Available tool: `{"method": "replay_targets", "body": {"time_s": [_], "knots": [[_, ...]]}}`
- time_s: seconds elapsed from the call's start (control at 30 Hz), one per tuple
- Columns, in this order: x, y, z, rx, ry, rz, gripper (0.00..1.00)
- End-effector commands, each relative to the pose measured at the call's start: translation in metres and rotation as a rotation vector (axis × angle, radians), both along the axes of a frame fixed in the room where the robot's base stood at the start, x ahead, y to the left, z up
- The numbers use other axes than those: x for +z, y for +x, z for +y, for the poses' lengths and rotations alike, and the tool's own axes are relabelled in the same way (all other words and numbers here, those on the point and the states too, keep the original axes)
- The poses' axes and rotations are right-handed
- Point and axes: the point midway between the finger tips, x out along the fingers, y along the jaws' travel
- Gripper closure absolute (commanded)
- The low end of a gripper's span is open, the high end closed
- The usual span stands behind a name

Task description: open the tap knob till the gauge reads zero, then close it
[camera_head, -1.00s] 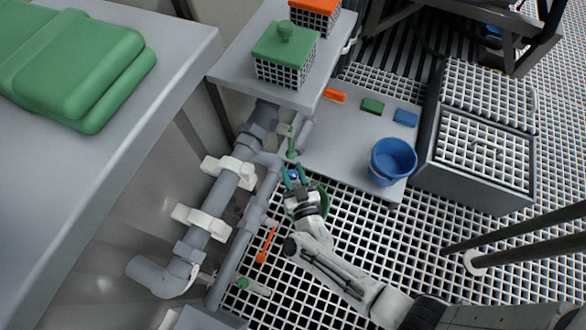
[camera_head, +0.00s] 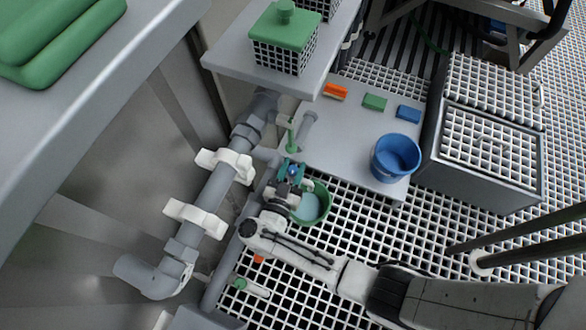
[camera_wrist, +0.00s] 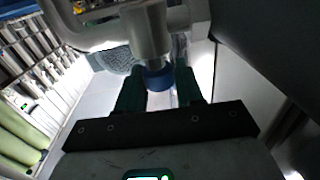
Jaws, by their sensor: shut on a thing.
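My gripper (camera_head: 290,172) is at the grey pipework, just below an upright green handle (camera_head: 291,138). In the wrist view its two dark green fingers (camera_wrist: 160,88) are shut on a blue knob (camera_wrist: 158,77) at the end of a grey fitting. The blue knob (camera_head: 294,169) shows only as a small patch between the fingers in the head view. A green bucket (camera_head: 327,207) stands on the grating just right of my gripper, with something pale blue inside. I cannot make out a gauge or its reading in either view.
Grey pipes in white clamps (camera_head: 225,166) run along the left. A grey board (camera_head: 340,135) carries a blue bucket (camera_head: 395,157) and small orange, green and blue blocks. A second green handle (camera_head: 240,283) lies low by the pipes. Open grating lies right of my arm.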

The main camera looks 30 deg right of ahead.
Motion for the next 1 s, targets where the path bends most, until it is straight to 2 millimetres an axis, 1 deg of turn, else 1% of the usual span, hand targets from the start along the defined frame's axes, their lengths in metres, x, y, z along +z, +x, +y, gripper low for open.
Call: {"method": "replay_targets", "body": {"time_s": [0.43, 0.47, 0.6, 0.63, 1.0], "knots": [[-0.0013, -0.0013, 0.0003, -0.008, 0.002, 0.003, 0.94], [-0.0013, -0.0013, 0.0003, -0.008, 0.002, 0.003, 0.61], [-0.0009, -0.0008, 0.0002, -0.008, 0.001, 0.002, 0.48], [-0.0008, -0.0008, 0.0002, -0.008, 0.001, 0.002, 0.45], [-0.0001, -0.0001, 0.0000, -0.008, 0.000, 0.000, 0.45]]}}
